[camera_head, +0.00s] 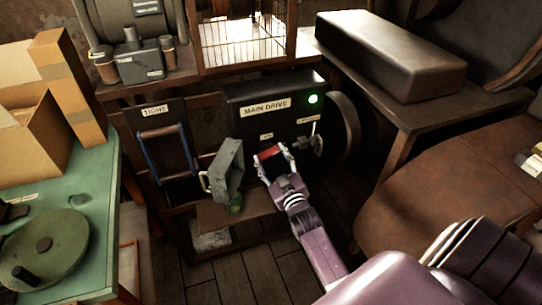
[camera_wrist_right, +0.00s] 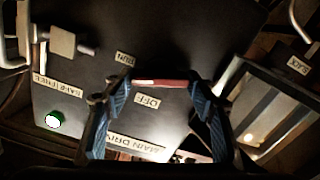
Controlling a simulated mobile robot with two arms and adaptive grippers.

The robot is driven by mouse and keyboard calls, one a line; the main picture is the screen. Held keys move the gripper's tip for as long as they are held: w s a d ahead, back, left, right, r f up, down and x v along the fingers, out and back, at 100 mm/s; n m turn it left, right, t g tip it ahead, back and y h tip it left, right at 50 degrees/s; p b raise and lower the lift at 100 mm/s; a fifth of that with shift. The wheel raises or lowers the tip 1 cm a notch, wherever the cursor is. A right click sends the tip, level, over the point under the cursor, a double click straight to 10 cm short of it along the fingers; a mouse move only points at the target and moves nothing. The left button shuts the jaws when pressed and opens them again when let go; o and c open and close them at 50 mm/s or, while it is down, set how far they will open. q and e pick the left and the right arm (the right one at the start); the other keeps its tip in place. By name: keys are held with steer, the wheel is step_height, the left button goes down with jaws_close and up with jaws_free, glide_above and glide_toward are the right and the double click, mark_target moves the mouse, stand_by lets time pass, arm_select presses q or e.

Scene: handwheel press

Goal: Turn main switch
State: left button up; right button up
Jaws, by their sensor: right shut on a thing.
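The black main drive box (camera_head: 245,106) stands at the centre of the head view, with a "MAIN DRIVE" label and a lit green lamp (camera_head: 313,99). The red switch handle (camera_head: 268,153) is on its lower front and also shows in the right wrist view (camera_wrist_right: 160,83), near the "OFF" and "RUN" labels. My right gripper (camera_head: 273,158) is shut on the red handle, one finger at each end of it. The right wrist view shows both blue fingers of the gripper (camera_wrist_right: 160,92) and the lamp (camera_wrist_right: 53,120). My left gripper is not in view.
A metal latch (camera_head: 313,144) and a dark wheel (camera_head: 345,128) are right of the switch. A blue-framed handle (camera_head: 165,152) hangs under "TIGHT". A brown table (camera_head: 440,190) stands right.

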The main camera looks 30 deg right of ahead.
steer(key=n, duration=0.6)
steer(key=shift+f+n, duration=0.1)
steer(key=shift+n, duration=0.2)
steer(key=n+b, duration=0.1)
steer(key=n, duration=0.3)
steer(key=shift+n+b, duration=0.55)
steer(key=shift+n, duration=1.15)
steer(key=o, duration=1.2)
steer(key=shift+c, duration=0.2)
steer(key=shift+s+a, duration=0.1)
